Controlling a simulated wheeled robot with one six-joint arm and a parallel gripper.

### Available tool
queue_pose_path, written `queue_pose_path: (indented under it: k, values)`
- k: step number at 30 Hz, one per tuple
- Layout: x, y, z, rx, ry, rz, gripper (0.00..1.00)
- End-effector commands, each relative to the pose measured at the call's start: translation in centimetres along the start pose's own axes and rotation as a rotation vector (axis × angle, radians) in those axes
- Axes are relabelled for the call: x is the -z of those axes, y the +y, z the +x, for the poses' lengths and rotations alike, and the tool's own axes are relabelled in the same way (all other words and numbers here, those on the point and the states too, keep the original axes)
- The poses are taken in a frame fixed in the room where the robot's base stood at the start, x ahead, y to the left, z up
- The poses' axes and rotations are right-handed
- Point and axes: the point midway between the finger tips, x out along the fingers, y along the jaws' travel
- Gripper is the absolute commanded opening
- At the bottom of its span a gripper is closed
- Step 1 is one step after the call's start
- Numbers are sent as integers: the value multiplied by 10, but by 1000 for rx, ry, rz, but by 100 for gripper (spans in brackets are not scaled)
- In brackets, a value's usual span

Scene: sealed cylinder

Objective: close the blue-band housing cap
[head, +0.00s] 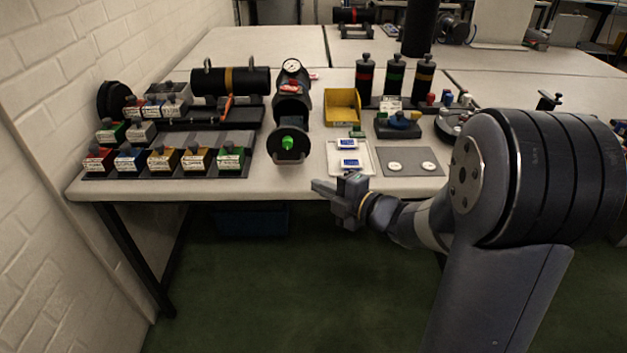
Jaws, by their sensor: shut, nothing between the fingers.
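I cannot make out a blue band on any housing in the head view. A black cylinder with a gold band (229,80) lies at the back left. An open-looking round black piece (115,101) stands left of it; I cannot tell whether it is a cap. A black round-faced housing with a green light (288,144) sits at the front edge, with a gauge (292,67) behind it. My gripper (318,187) is shut and empty, in front of the table edge, below and right of that housing, touching nothing visible.
Labelled coloured blocks (160,160) fill the left front. A white tray (365,158) and grey mat (411,168) lie near my gripper. A brick wall (60,180) bounds the left.

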Motion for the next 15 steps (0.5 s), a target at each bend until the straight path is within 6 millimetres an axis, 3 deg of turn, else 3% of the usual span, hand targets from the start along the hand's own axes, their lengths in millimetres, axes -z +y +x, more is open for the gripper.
queue_pose_path:
  k: [12,15]
  values:
    - [1,-1,89,2,3,2,0]
    - [-12,-1,97,2,-3,3,0]
